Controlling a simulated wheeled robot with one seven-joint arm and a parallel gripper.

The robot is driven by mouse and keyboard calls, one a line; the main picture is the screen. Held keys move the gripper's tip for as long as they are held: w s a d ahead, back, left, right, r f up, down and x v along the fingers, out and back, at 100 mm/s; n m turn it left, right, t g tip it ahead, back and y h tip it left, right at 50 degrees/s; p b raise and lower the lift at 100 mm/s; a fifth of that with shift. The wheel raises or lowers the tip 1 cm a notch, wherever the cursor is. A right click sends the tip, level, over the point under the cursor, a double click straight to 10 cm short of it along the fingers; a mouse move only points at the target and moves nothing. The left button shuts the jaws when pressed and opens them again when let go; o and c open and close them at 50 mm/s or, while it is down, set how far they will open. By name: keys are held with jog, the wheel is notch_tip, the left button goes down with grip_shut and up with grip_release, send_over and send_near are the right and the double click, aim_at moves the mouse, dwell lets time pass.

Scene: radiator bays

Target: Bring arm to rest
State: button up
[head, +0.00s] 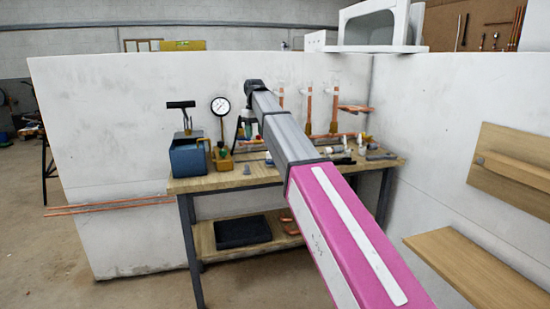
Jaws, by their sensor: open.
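My arm reaches from the bottom right, pink then grey, over the workbench (230,182). It ends in a black joint above the back of the bench. My gripper (245,131) hangs below that joint, pointing down over the bench top, small and partly hidden by the arm. It is open. I see nothing clearly held in it. Green items show close to it, and I cannot tell whether it touches them.
A blue box (189,158), a pressure gauge (220,106) and copper pipes (309,108) stand near the gripper. Small fittings lie on the bench's right. White partition walls (110,130) close off the back and right. Wooden shelves (485,265) jut out at right. Copper pipes protrude at left.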

jog(key=s+d+f+m, duration=0.1)
jog(key=s+d+f, duration=0.3)
jog(key=f, duration=0.5)
jog(key=s+d+f+m, duration=0.1)
jog(key=s+d+f, duration=0.2)
jog(key=d+f, duration=0.45)
jog(key=s+d+f+m, duration=0.2)
jog(key=s+d+f, duration=0.15)
jog(key=f, duration=0.75)
jog(key=s+d+f+m, duration=0.1)
jog(key=s+d+f, duration=0.5)
jog(key=s+f, duration=0.3)
jog(key=s+d+f+m, duration=0.2)
jog(key=s+d+f, duration=0.4)
jog(key=s+f, duration=0.3)
jog(key=shift+s, duration=0.5)
jog(key=shift+d, duration=0.1)
